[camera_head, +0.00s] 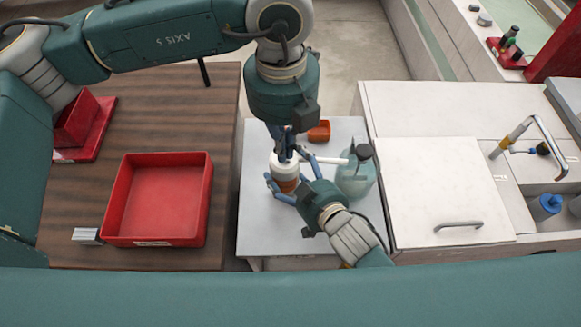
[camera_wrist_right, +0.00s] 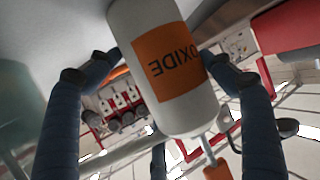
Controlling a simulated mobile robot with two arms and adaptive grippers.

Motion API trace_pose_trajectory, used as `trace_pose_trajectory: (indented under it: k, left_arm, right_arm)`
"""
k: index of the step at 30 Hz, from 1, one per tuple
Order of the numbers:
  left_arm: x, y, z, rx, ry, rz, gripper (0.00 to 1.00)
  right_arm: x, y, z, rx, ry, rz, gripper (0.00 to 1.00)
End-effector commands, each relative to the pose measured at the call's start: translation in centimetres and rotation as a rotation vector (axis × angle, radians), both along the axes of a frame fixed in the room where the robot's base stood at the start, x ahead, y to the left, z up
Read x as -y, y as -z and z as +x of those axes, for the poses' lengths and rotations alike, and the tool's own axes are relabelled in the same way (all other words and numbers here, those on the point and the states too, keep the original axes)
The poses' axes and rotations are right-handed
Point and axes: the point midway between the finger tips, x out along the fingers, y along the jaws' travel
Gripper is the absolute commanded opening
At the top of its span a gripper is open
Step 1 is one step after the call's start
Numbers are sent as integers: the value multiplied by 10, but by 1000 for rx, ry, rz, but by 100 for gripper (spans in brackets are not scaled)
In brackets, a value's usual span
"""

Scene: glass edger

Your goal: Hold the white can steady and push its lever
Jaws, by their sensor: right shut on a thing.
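The white can (camera_head: 286,168) with an orange label stands on the light grey table top. It also shows in the right wrist view (camera_wrist_right: 125,60), upside down, with "OXIDE" readable on its label. My right gripper (camera_head: 284,190) is shut on the can, with its fingers on either side of it. An orange-tipped lever (camera_wrist_right: 217,168) on a thin grey rod shows at the can's top end in the right wrist view. My left gripper (camera_head: 285,150) points down at the can's top with its fingers close together. It hides the lever in the head view.
A bottle of pale green liquid (camera_head: 353,185) with a dark cap stands right of the can. A red bin (camera_head: 157,200) sits on the wooden table at left. A white cabinet with a handle (camera_head: 458,226) stands at right.

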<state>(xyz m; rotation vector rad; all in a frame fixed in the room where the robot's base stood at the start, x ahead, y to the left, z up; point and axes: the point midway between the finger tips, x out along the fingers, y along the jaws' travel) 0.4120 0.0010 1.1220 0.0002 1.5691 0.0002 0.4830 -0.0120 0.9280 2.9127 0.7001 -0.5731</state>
Motion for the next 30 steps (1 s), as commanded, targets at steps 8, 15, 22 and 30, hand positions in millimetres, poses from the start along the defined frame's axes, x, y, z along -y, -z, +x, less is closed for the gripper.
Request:
trace_pose_trajectory:
  k: [8,15,22,30]
  left_arm:
    - [0,-6,0,-1,0,0,0]
    - [0,-6,0,-1,0,0,0]
    - [0,-6,0,-1,0,0,0]
    - [0,-6,0,-1,0,0,0]
  right_arm:
    - [1,9,-4,-19,1,-4,55]
    - [1,7,-3,-15,2,-4,100]
    - [1,3,-2,-8,0,-3,100]
    - [15,-10,-31,-10,-1,-3,100]
